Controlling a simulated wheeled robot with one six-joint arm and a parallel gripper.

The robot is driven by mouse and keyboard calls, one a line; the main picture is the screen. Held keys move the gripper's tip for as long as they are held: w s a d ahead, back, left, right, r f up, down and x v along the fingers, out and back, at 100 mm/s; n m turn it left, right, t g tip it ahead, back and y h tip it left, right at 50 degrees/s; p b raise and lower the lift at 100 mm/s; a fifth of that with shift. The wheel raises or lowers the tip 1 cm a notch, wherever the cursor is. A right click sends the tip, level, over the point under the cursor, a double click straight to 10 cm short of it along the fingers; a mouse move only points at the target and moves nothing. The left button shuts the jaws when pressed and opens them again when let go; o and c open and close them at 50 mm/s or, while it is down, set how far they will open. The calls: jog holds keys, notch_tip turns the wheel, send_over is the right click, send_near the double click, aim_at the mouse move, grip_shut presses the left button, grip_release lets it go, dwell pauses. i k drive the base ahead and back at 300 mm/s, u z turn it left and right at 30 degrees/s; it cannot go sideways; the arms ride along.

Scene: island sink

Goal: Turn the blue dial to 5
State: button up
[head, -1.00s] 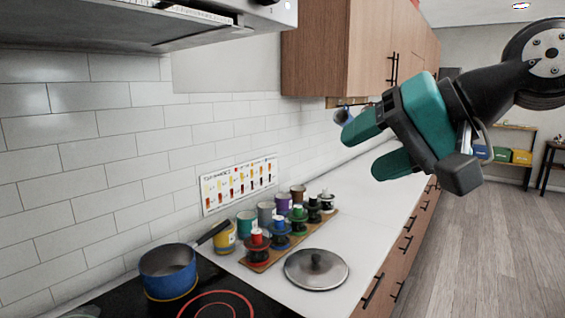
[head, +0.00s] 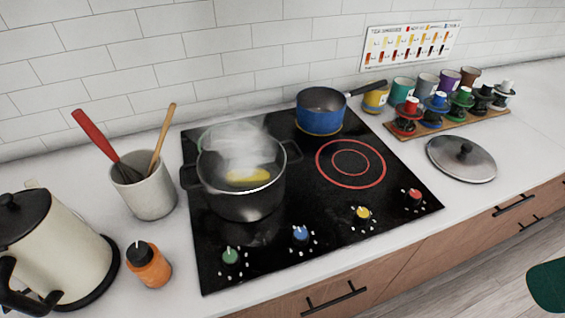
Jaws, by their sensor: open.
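The blue dial (head: 300,233) sits on the front part of the black cooktop (head: 262,262), between the green dial (head: 230,256) and the yellow dial (head: 362,213). The red dial (head: 414,195) is farther right. White marks ring each dial, but the numbers are too small to read, so I cannot tell the blue dial's setting. The rest of the gripper is out of frame.
A steaming dark pot (head: 240,196) with something yellow inside stands behind the blue dial. A blue saucepan (head: 320,112) stands at the back, near a glowing ring. An orange bottle (head: 147,264) and a kettle (head: 50,250) are left. A lid (head: 461,158) lies right. The cooktop's front strip is clear.

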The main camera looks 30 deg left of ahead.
aim_at(301, 235)
jog(key=u, duration=1)
jog(key=k, duration=0.65)
jog(key=u, duration=0.55)
jog(key=i, duration=0.45)
